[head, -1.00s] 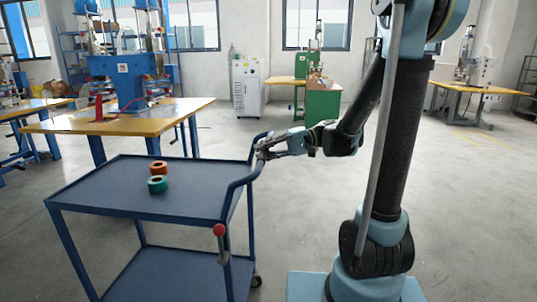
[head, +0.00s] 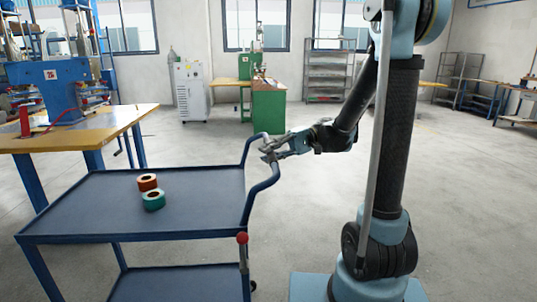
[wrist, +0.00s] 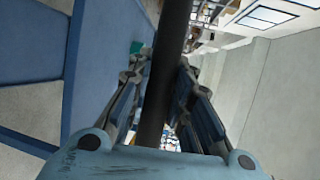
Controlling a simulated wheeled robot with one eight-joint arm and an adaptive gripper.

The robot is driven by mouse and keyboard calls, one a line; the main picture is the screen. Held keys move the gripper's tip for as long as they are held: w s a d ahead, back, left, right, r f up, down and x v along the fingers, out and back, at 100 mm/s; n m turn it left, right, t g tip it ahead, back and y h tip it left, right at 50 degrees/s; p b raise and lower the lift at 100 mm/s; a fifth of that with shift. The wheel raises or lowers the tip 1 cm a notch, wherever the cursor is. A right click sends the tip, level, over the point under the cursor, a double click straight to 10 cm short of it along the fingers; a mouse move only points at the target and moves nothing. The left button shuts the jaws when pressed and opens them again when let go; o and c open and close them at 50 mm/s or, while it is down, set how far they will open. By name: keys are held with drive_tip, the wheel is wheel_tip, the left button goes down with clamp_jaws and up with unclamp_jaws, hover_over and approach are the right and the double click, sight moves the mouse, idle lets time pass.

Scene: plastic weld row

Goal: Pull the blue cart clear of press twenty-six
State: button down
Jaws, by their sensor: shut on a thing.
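The blue cart (head: 90,205) stands at the left in the head view, with a flat top tray, a lower shelf (head: 170,284) and a bent push handle (head: 262,186) on its right end. My gripper (head: 268,150) is shut on the handle. In the wrist view the dark handle bar (wrist: 170,80) runs between the two fingers (wrist: 160,95). An orange tape roll (head: 147,182) and a green tape roll (head: 153,200) rest on the top tray. The press (head: 50,88) is a blue machine on a yellow-topped table behind the cart. I cannot read its number.
The yellow table (head: 120,118) is close behind the cart's left part. A red-knobbed lever (head: 242,240) shows at the cart's near right corner. A white cabinet (head: 190,90) and a green cabinet (head: 268,107) stand at the back. The floor (head: 310,200) between cart and my column is clear.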

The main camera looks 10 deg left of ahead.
drive_tip(key=shift+s+f, duration=0.1)
drive_tip(key=shift+f, duration=0.05)
drive_tip(key=c, duration=1.4)
unclamp_jaws()
drive_tip(key=shift+c, duration=0.2)
